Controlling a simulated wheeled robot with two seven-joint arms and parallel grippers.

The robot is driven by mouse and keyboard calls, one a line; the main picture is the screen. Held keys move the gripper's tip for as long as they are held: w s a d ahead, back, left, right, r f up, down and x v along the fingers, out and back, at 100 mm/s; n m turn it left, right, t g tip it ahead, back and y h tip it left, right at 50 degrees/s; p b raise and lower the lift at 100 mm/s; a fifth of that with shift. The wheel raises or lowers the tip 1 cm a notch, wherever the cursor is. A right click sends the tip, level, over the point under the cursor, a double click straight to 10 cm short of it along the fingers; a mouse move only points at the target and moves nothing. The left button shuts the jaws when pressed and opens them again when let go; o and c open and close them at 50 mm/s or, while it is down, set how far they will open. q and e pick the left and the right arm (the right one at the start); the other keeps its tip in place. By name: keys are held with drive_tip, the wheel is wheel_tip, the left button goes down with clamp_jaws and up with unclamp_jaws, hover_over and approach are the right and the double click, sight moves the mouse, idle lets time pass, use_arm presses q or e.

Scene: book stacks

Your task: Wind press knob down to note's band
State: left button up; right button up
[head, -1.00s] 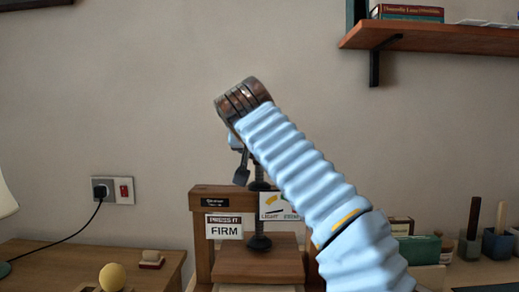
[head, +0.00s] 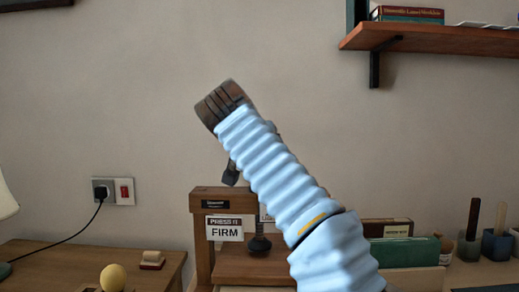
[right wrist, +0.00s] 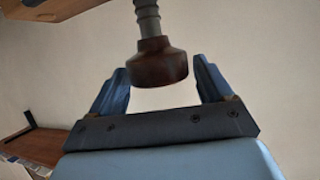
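The wooden press (head: 200,235) stands at the middle of the desk, partly behind my right arm. A note (head: 225,228) on its front reads "PRESS IT FIRM". Beside it, a second card (head: 265,217) is almost wholly covered by my arm. The dark screw foot (head: 259,244) shows below the crossbar. In the right wrist view the brown knob (right wrist: 158,64) on its grey threaded screw (right wrist: 148,18) sits between the fingertips of my right gripper (right wrist: 160,72). The fingers stand open, with a gap on each side of the knob. The knob is hidden in the head view. My left gripper is out of view.
A yellow ball (head: 112,277) and a small stamp-like block (head: 151,260) are on the left. A green box (head: 405,250) and dark cups (head: 496,245) stand on the right. A wall shelf (head: 440,35) is at upper right.

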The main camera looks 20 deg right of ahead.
drive_tip(key=shift+o, duration=0.3)
drive_tip(key=shift+f, duration=0.1)
drive_tip(key=shift+s+a, duration=0.3)
drive_tip(key=v, duration=1.3)
drive_tip(key=shift+r, duration=0.25)
drive_tip(key=shift+w, duration=0.1)
